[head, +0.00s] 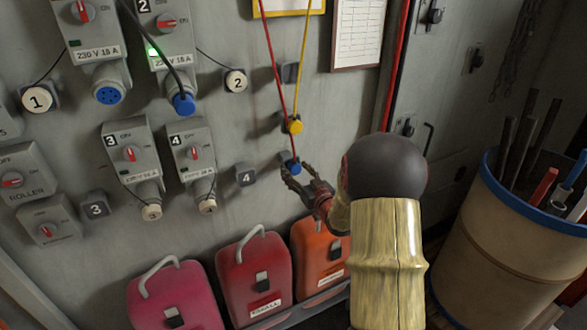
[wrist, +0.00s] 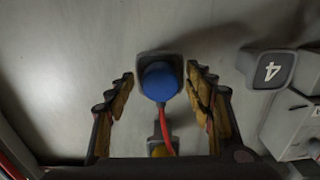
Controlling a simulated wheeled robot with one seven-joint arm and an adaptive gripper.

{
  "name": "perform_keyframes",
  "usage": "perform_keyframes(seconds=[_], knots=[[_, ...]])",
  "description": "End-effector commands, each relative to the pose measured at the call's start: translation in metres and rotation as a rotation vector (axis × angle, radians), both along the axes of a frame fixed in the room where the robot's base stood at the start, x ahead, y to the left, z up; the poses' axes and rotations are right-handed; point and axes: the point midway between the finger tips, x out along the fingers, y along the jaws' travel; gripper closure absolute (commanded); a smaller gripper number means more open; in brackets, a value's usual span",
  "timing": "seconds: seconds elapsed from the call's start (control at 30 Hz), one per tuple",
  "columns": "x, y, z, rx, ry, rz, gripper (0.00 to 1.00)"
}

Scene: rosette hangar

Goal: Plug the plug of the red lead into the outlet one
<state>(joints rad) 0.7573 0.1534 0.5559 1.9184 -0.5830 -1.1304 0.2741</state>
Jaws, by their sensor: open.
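The red lead (head: 270,50) hangs down the wall to a blue plug (head: 291,165), which sits in a grey wall holder. My gripper (head: 298,172) is at this plug. In the wrist view its two fingers stand open on either side of the blue plug (wrist: 160,82), with gaps visible, and the red lead (wrist: 165,125) runs from the plug between them. Outlet one, at upper left, has an uncovered blue socket (head: 110,94) facing down under its switch box. Its round cap, marked 1 (head: 38,98), sits on the wall to the left.
Outlet two holds a blue plug (head: 183,104) on a black lead, beside a green light. The yellow lead's plug (head: 294,124) hangs just above the red lead's. Lower outlets three (head: 151,211) and four are capped. Canisters (head: 253,275) stand below; a bin (head: 520,230) stands right.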

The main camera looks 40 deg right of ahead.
Motion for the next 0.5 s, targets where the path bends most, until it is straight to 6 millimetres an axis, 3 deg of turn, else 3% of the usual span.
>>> perform_keyframes(seconds=[0.37,0.5], knots=[[0.0,0.0,-0.0001,0.0,0.0,0.0,0.47],[0.0,-0.0001,-0.0001,0.0,0.0,0.0,0.54]])
